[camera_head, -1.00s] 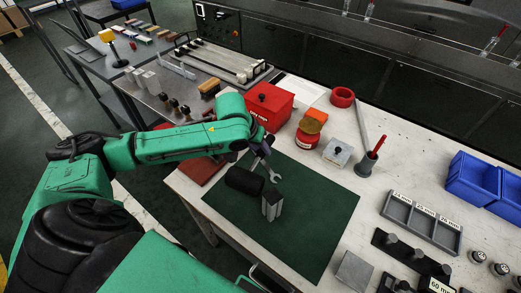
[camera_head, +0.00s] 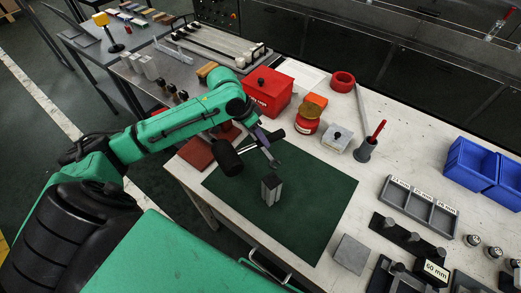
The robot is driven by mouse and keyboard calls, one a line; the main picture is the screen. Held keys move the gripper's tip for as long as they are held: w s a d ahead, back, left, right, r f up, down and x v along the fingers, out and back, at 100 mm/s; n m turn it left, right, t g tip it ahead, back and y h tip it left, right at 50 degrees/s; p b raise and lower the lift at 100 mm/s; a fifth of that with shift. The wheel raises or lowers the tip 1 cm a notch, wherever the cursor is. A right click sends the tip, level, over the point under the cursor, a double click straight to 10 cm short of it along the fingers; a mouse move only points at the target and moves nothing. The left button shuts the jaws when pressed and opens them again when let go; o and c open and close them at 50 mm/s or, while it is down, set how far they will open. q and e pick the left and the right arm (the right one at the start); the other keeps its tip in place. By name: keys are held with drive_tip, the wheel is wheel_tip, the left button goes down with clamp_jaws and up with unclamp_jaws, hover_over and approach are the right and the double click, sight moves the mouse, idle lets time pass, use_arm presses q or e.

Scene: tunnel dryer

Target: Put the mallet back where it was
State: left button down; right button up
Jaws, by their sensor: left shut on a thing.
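The mallet has a thick black cylindrical head (camera_head: 227,157) and a dark handle (camera_head: 274,136) reaching up to the right. My left gripper (camera_head: 267,150) is shut on the handle. The mallet appears raised above the left part of the green mat (camera_head: 315,213), with its head to the left of the fingers. A grey metal block (camera_head: 271,190) stands upright on the mat, just below the gripper in the picture. Part of the handle is hidden by the fingers. My right gripper is not in view.
A red box (camera_head: 266,92), a red tin (camera_head: 307,122), a white block (camera_head: 337,140) and a grey cup (camera_head: 366,149) stand behind the mat. A brown-red pad (camera_head: 196,153) lies left. A grey tray (camera_head: 419,207) stands right. The mat's right half is clear.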

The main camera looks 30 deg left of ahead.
use_arm(q)
wheel_tip(320, 180, down, 6)
drive_tip(key=shift+f, duration=0.15)
drive_tip(key=c, duration=0.6)
unclamp_jaws()
drive_tip(key=v, duration=1.2)
drive_tip(key=shift+s+d, duration=0.1)
